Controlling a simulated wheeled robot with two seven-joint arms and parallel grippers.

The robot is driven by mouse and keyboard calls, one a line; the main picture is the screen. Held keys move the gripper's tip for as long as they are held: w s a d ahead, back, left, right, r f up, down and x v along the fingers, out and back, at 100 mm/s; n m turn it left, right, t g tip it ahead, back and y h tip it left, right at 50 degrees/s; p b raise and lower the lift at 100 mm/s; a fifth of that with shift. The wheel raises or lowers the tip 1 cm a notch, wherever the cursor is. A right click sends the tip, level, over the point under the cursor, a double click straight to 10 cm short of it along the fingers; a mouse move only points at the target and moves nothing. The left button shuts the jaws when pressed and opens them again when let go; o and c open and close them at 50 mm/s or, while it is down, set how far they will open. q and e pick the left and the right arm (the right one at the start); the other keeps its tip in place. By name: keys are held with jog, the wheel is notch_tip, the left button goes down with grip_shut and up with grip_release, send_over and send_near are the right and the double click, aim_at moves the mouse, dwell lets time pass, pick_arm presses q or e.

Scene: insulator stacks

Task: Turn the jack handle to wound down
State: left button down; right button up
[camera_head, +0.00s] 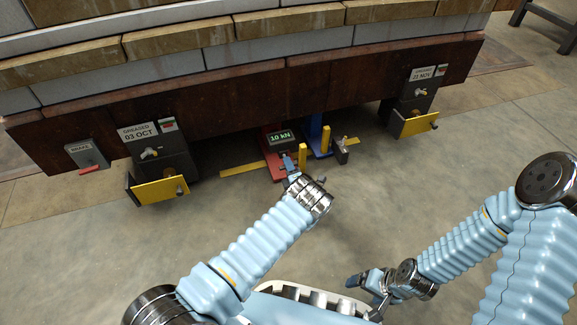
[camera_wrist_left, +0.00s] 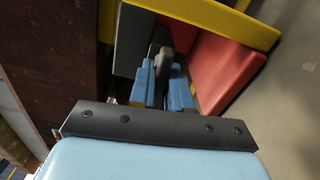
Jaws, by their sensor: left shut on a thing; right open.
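The jack is low under the beam in the head view, with a red base (camera_head: 267,139) and a dark box whose display (camera_head: 281,136) reads "10 kN". My left gripper (camera_head: 290,162) reaches it from the front. In the left wrist view, its blue fingers (camera_wrist_left: 161,84) are shut on a dark grey handle (camera_wrist_left: 165,62). The handle's lower part is hidden between the fingers, and its full shape cannot be told. The red base (camera_wrist_left: 222,66) also shows there, beside the fingers. My right gripper (camera_head: 365,287) is open and empty, low over the floor, away from the jack.
A dark red beam (camera_head: 230,104) carrying stone blocks spans above the jack. Dark supports with yellow plates stand at left (camera_head: 160,192) and right (camera_head: 415,124). A yellow post (camera_head: 302,157) and blue column (camera_head: 313,130) stand close right of my left gripper. Floor in front is clear.

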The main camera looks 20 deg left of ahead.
pick_arm(q)
jog(key=n, duration=0.4)
jog(key=shift+n, duration=0.3)
jog(key=n, duration=0.4)
jog(key=shift+n, duration=0.3)
jog(key=n, duration=0.4)
jog(key=shift+n, duration=0.3)
jog(key=n, duration=0.4)
jog(key=shift+s, duration=0.1)
jog(key=n, duration=0.8)
jog(key=shift+n+p, duration=0.3)
jog(key=shift+p, duration=0.1)
jog(key=n, duration=0.4)
jog(key=shift+n+p, duration=0.3)
jog(key=shift+p, duration=0.05)
jog(key=shift+n+p, duration=0.35)
jog(key=shift+n, duration=1.45)
